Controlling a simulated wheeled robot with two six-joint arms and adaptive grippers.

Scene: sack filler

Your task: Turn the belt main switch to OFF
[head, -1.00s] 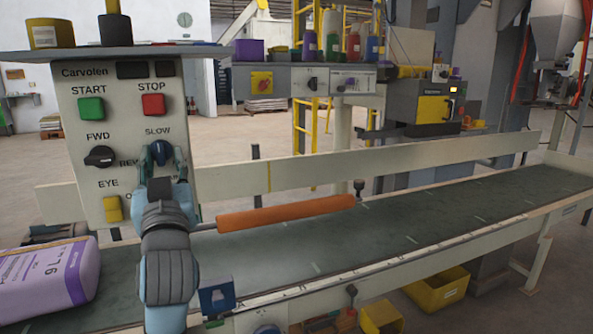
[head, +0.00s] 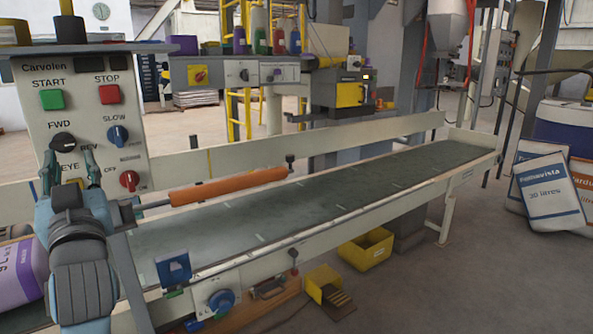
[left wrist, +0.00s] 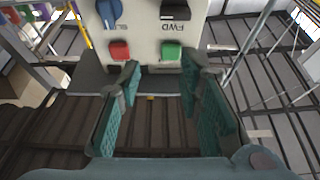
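No label reading belt main switch is legible. The near control panel (head: 88,118) carries a red rotary knob (head: 129,181) with OFF printed at its upper left. Above it is a blue SLOW knob (head: 117,135), and left of that a black FWD/REV knob (head: 63,142). On a farther box is another red rotary switch on a yellow plate (head: 198,76). My right gripper is out of view.
The conveyor belt (head: 330,195) runs right from the panel, with an orange bar (head: 230,187) above it. A blue knob (head: 221,302) is on the belt's front side. A purple-white sack (head: 20,275) lies at left. Yellow bins (head: 366,250) and sacks (head: 551,190) stand on the floor.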

